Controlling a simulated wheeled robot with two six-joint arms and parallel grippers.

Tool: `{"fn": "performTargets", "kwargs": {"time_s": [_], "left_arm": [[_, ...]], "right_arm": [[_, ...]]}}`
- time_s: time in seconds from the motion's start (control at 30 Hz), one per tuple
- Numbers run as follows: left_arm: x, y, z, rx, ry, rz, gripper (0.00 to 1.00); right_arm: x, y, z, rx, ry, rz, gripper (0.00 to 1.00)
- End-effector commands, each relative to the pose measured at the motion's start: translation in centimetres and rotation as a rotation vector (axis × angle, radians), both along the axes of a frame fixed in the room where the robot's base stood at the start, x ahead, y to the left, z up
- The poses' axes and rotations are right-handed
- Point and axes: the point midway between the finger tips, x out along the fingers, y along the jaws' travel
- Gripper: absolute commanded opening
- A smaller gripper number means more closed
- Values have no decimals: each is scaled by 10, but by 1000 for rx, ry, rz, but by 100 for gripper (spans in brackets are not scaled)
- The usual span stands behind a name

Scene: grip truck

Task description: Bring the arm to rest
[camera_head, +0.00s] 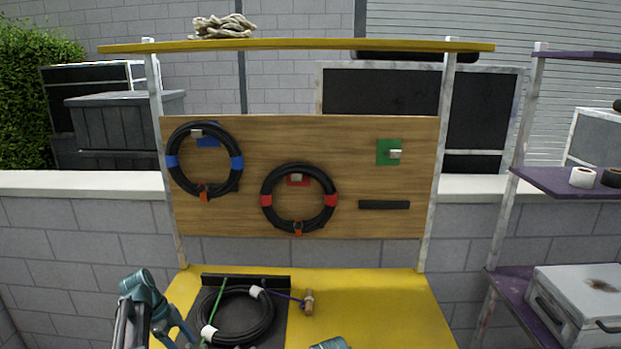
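My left arm shows at the bottom left, with a teal joint raised beside the yellow table (385,310) and links running down out of the frame. Its gripper does not show. Only a small teal piece of what seems to be my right arm shows at the bottom edge, over the table. That gripper is also out of view. A coiled black cable (268,325) with white bands lies on a dark mat on the table, apart from the visible arm parts as far as I can tell.
A wooden board (345,145) behind the table carries a blue-banded coil (238,162), a red-banded coil (332,200) and an empty green hook plate (383,146). A purple shelf (545,182) with a grey case (580,297) stands right. The table's right side is clear.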

Motion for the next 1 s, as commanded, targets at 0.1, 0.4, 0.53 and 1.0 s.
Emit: {"fn": "performTargets", "kwargs": {"time_s": [0.1, 0.4, 0.53, 1.0], "left_arm": [[1, 6, 21, 0, 0, 1, 69], [1, 22, 59, 1, 1, 2, 69], [1, 29, 75, 1, 0, 1, 69], [0, 37, 84, 1, 1, 0, 69]], "right_arm": [[0, 0, 21, 0, 0, 0, 100], [0, 0, 59, 0, 0, 0, 100], [0, 0, 75, 0, 0, 1, 100], [0, 0, 84, 0, 0, 2, 100]]}}
